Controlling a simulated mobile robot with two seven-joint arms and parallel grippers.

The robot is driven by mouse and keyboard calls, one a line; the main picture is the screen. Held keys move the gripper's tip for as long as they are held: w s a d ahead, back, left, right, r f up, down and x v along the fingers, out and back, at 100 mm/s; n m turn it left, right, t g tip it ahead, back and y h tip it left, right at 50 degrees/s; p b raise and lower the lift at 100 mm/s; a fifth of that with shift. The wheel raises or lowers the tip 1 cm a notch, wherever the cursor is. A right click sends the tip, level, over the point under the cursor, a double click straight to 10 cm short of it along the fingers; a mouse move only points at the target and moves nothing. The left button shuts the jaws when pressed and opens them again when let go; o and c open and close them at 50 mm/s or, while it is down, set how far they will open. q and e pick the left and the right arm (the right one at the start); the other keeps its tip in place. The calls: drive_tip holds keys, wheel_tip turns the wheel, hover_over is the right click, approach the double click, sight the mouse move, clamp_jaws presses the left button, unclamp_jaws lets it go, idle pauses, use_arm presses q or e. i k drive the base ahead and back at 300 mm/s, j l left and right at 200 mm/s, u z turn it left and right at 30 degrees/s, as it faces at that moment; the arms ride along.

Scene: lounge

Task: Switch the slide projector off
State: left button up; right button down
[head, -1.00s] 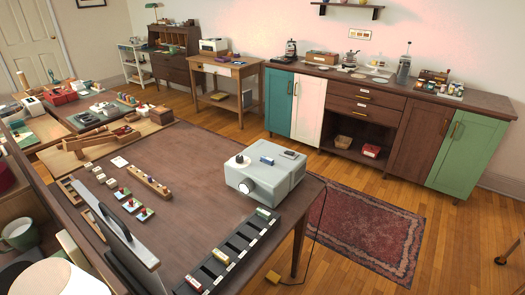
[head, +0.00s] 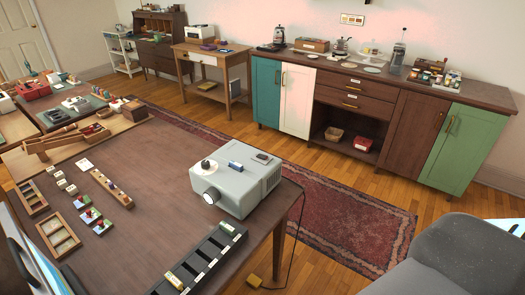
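The slide projector (head: 236,183) is a pale grey box on the right part of the dark wooden table (head: 160,190). Its round lens (head: 210,196) at the front left looks bright white. I cannot tell which of these is the switch. A dark cable runs from the projector's right side down to the floor. Neither of my grippers is in view.
A long black slotted tray (head: 205,262) with a few small blocks lies at the table's near edge. Wooden trays (head: 58,236) and small blocks are at left. The table middle is clear.

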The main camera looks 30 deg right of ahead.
sight(261, 156)
drive_tip(key=i+l, duration=0.1)
drive_tip(key=l, duration=0.35)
drive_tip(key=i+l+u, duration=0.1)
drive_tip(key=l, duration=0.85)
drive_tip(key=i+u, duration=0.05)
drive_tip(key=i, duration=0.05)
